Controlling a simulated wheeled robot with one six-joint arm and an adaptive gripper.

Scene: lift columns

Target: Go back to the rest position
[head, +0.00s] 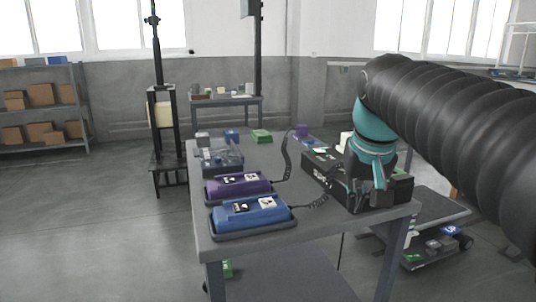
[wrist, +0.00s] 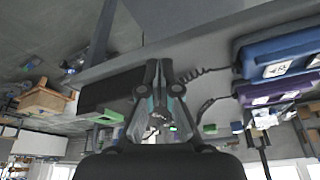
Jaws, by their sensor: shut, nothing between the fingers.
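My gripper (head: 377,203) is at the right end of the grey table (head: 272,241), pointing down in front of a black box (head: 403,189). In the wrist view my gripper (wrist: 156,64) shows its two fingers close together with nothing between them. I cannot tell from these frames whether the fingertips touch the box. My arm, in a black ribbed sleeve, comes in from the right in the head view and hides part of the table's far right side.
A blue device (head: 250,214) and a purple device (head: 238,186) with coiled cables sit on the table's left half. Small items lie toward its back. A low cart (head: 436,208) stands at the right. A shelf with cardboard boxes (head: 40,94) is far left. The left floor is open.

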